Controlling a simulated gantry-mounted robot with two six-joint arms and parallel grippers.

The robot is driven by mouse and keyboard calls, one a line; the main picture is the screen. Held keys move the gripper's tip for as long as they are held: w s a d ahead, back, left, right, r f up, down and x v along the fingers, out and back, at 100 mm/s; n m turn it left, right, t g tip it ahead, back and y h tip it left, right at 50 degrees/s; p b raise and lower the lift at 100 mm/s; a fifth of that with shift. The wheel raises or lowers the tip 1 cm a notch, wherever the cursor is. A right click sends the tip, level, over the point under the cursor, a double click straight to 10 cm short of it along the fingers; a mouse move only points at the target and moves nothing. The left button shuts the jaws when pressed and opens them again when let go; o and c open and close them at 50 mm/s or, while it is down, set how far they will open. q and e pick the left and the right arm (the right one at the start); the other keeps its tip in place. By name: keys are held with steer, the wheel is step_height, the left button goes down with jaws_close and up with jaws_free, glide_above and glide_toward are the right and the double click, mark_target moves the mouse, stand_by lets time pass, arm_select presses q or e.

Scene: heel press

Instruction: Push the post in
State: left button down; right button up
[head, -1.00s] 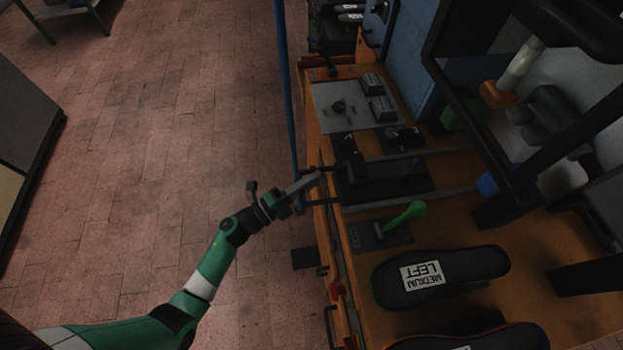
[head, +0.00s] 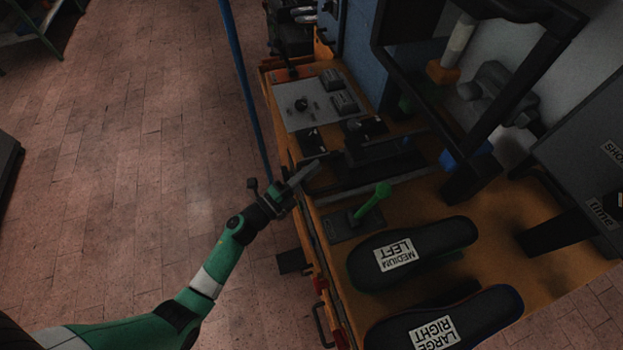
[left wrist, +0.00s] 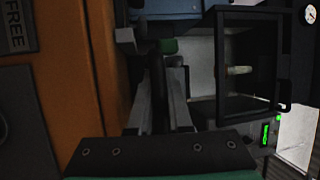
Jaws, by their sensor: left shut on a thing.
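The post is a black slide assembly (head: 388,156) on the orange bench, between two grey rails. My left gripper (head: 308,175) is at its front end, at the bench's front edge. In the left wrist view the two grey fingers (left wrist: 160,100) point away from the camera, with a dark bar between them. The gripper is shut on this bar, which appears to be the post's front handle. The exact contact is dark and partly hidden by the fingers. My right gripper is in neither view.
A green-knobbed lever (head: 371,202) stands just nearer than the post. Shoe forms marked MEDIUM LEFT (head: 412,252) and LARGE RIGHT (head: 447,320) lie nearer still. A grey control plate (head: 308,102) is beyond. A black frame (head: 491,126) rises at the right.

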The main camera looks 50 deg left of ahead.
arm_select(q)
steer(key=shift+w+d, duration=0.1)
steer(key=shift+w, duration=0.05)
steer(key=c, duration=0.8)
jaws_free()
steer(key=shift+c, duration=0.2)
